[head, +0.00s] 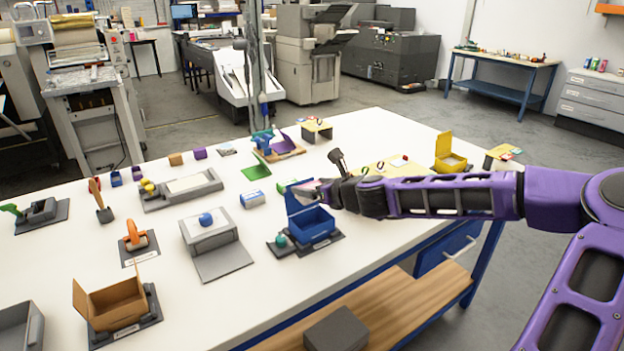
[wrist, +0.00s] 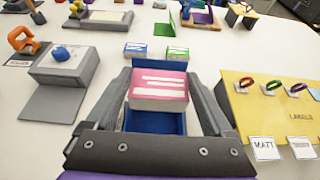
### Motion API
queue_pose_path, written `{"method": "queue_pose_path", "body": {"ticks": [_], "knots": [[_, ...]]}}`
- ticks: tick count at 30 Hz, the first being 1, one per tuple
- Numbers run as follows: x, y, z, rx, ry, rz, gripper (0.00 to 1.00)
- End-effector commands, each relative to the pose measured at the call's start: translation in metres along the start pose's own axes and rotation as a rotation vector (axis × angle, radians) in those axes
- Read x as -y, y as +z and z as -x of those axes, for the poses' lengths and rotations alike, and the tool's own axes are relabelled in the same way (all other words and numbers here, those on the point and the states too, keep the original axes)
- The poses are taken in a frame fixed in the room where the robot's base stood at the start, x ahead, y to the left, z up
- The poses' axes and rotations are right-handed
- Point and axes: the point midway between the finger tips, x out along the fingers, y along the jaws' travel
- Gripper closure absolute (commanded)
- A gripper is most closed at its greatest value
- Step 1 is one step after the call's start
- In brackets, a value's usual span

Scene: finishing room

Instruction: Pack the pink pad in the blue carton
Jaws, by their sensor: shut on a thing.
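The pink pad (wrist: 158,88), pink with white stripes on top and a pale front side, is between the fingers of my gripper (wrist: 159,78). My gripper is shut on it. The blue carton (wrist: 155,122) stands open beneath, and the pad hides its far part. In the head view the blue carton (head: 313,228) stands on a dark base near the table's front edge, lid raised at the back. My gripper (head: 322,192) is over it, coming from the right. The pad is mostly hidden there, and its exact height above the carton cannot be told.
A grey box with a blue knob (head: 207,220) stands left of the carton. Blue and white (head: 252,199) and green and white (wrist: 178,52) packs lie behind it. A yellow label board (wrist: 270,108) is on the right. A brown carton (head: 115,301) stands at front left.

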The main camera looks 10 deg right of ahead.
Motion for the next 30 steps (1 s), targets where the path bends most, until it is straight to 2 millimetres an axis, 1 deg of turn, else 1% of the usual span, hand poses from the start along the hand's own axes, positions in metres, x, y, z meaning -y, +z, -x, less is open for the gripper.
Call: {"method": "queue_pose_path", "body": {"ticks": [3,9,15,21,30], "knots": [[-0.001,-0.016,-0.007,0.000,0.000,0.000,0.72],[-0.001,-0.034,-0.014,0.000,0.000,0.001,0.72],[-0.001,-0.048,-0.020,0.000,0.000,0.000,0.72],[-0.001,-0.054,-0.022,0.000,0.000,0.000,0.72],[0.000,-0.054,-0.022,0.000,0.000,0.001,0.72]]}}
